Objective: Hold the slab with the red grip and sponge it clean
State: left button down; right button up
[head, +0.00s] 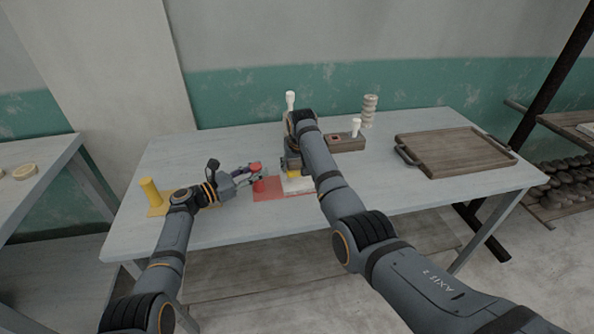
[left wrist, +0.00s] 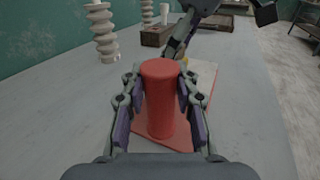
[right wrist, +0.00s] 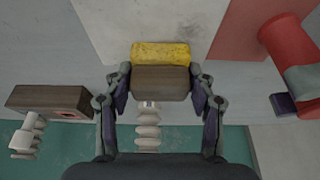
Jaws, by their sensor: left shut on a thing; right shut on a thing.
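The red grip (head: 259,186) is an upright cylinder on a flat red plate (head: 268,195); it also fills the middle of the left wrist view (left wrist: 161,100). My left gripper (head: 257,176) is shut around it. The pale slab (head: 297,187) lies beside the red plate and shows in the right wrist view (right wrist: 155,25). My right gripper (right wrist: 160,88) is shut on the brown block (right wrist: 160,83) that backs the yellow sponge (right wrist: 160,54). The sponge is over the slab's far edge; whether it touches is unclear. My right arm partly hides the slab in the head view.
A yellow cylinder (head: 150,191) on a yellow plate stands at the table's left. Behind my right gripper are a wooden block (head: 347,144) with a white-handled tool (head: 356,127) and a ribbed pale column (head: 369,111). A wooden tray (head: 450,152) lies at the right.

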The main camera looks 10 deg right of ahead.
jog(key=shift+w, duration=0.8)
jog(key=shift+w+a+f, duration=0.15)
jog(key=shift+a, duration=0.05)
pick_arm(q)
jog(key=shift+d, duration=0.1)
pick_arm(e)
jog(key=shift+a, duration=0.75)
jog(key=shift+s+a, duration=0.1)
jog(key=shift+s, duration=4.75)
jog(key=shift+s+r, duration=0.2)
jog(key=shift+r, duration=0.05)
notch_tip(320, 180, up, 8)
jog(key=shift+w, duration=0.1)
